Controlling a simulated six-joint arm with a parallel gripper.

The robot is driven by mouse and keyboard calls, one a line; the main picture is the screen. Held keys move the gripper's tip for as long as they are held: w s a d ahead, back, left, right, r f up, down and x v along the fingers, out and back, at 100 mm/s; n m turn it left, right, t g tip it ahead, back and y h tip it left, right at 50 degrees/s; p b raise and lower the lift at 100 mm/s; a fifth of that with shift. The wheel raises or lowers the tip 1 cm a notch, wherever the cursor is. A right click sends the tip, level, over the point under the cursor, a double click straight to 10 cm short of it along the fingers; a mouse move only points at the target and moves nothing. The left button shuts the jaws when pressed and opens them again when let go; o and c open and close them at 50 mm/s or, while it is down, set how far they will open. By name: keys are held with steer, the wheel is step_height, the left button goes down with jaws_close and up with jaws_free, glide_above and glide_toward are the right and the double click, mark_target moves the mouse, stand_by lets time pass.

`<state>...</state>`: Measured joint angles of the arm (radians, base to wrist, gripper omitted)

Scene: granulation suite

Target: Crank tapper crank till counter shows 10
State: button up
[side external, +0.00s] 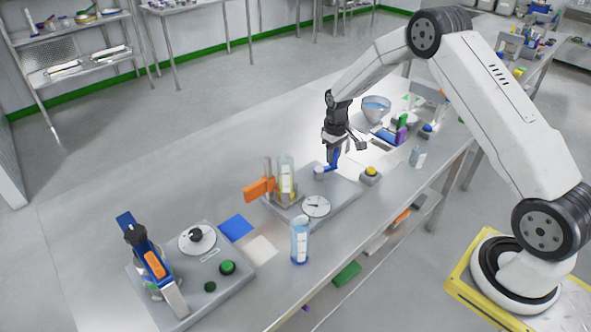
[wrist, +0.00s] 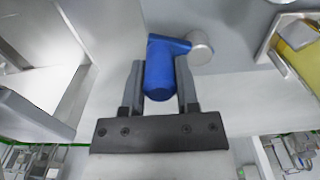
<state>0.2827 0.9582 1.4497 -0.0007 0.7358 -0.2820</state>
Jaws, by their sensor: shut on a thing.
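The tapper (side external: 345,190) is a grey base plate on the bench. A clear cylinder with yellowish contents (side external: 286,178) stands on it, with an orange part (side external: 259,189) at its left. A round white dial, the counter (side external: 316,206), faces up at the plate's front; its reading is too small to make out. The blue crank (side external: 327,169) is at the plate's back right, and its grey hub shows in the wrist view (wrist: 201,47). My gripper (side external: 334,152) is shut on the crank's blue handle, which sits between both fingers in the wrist view (wrist: 159,82).
A yellow-topped button box (side external: 371,174) stands close to the right of the crank. A bowl (side external: 376,107) and small bottles are behind. Another grey device (side external: 190,270) is at the left.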

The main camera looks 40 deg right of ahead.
steer(key=shift+s+a+f, duration=0.1)
steer(key=shift+s+a, duration=0.1)
steer(key=shift+a, duration=0.05)
steer(key=shift+s+a, duration=0.7)
steer(key=shift+s, duration=0.1)
stand_by(0.4)
steer(key=shift+s+a, duration=0.25)
steer(key=shift+a, duration=0.85)
steer(key=shift+r, duration=0.2)
